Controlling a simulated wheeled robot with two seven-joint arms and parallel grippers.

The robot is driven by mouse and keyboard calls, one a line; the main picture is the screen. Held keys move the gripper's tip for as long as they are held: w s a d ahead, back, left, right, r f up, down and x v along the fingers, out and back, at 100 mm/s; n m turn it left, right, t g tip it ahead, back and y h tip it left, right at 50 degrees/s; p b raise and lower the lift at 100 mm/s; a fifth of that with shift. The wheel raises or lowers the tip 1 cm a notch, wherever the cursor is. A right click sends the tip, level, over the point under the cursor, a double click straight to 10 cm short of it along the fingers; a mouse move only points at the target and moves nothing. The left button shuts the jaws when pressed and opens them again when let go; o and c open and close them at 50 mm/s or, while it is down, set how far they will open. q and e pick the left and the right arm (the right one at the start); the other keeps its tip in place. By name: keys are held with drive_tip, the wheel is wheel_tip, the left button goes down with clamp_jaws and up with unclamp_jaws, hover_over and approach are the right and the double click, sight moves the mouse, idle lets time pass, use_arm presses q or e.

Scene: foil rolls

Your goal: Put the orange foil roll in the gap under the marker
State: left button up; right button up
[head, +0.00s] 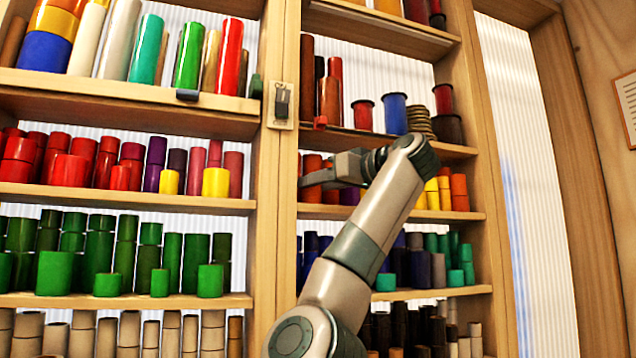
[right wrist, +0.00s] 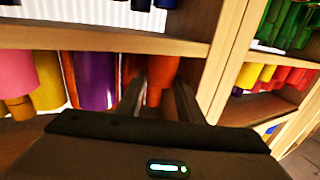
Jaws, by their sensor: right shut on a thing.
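My right gripper (head: 322,176) reaches into the right-hand cabinet, just below a shelf edge. In the right wrist view, which looks turned upside down, its two dark fingers (right wrist: 160,95) stand on either side of an orange foil roll (right wrist: 163,75) and are shut on it. The orange roll (head: 312,194) shows in the head view partly behind the gripper, upright at the left end of the row. A small red marker (head: 320,122) sits on the shelf edge above it. Dark blue (head: 187,95) and dark green (head: 256,87) markers sit on the upper left shelf edge. My left gripper is out of view.
A wooden post (head: 272,200) with a dark latch (head: 282,102) stands left of the gripper. Purple (right wrist: 95,80), yellow (right wrist: 47,80) and pink (right wrist: 15,72) rolls stand beside the held roll. Brown, red and blue rolls (head: 395,113) stand on the shelf above.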

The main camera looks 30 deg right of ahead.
drive_tip(key=o, duration=0.8)
drive_tip(key=shift+r, duration=0.1)
drive_tip(key=shift+s+d+b, duration=0.1)
drive_tip(key=shift+s+b, duration=0.25)
drive_tip(key=s+d+b, duration=0.1)
drive_tip(key=s+b, duration=0.5)
drive_tip(key=s, duration=0.5)
drive_tip(key=shift+s+d, duration=0.15)
drive_tip(key=shift+d, duration=0.2)
